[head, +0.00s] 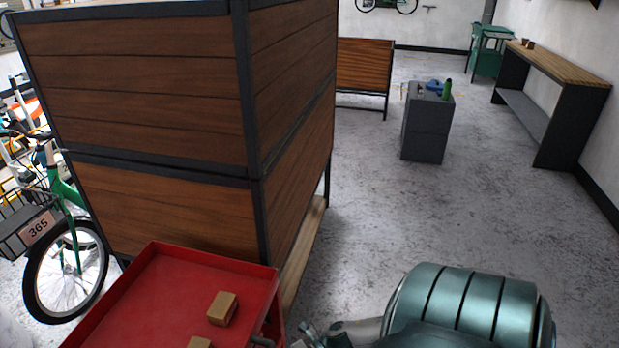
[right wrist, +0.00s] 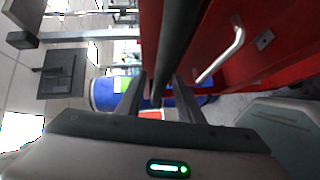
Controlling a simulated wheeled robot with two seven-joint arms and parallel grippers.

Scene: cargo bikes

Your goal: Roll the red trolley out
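The red trolley (head: 172,290) is at the bottom left of the head view, close to the wooden-panelled structure. Its raised-rim top bears a small brown box (head: 222,308) and part of another (head: 200,343). In the right wrist view its red side (right wrist: 272,25) has a silver handle (right wrist: 226,55). My right gripper (right wrist: 158,92) is open, with a dark bar (right wrist: 176,40) running down between its fingers and gaps seeming to show on both sides. Whether the fingers touch the bar is unclear. In the head view this gripper is mostly cut off beside the trolley's right edge. My left gripper is out of view.
The tall wooden-panelled structure (head: 140,100) stands directly behind the trolley. A green bicycle (head: 65,230) is on the left. A grey cabinet (head: 424,125) and a wood-topped bench (head: 555,65) stand farther back.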

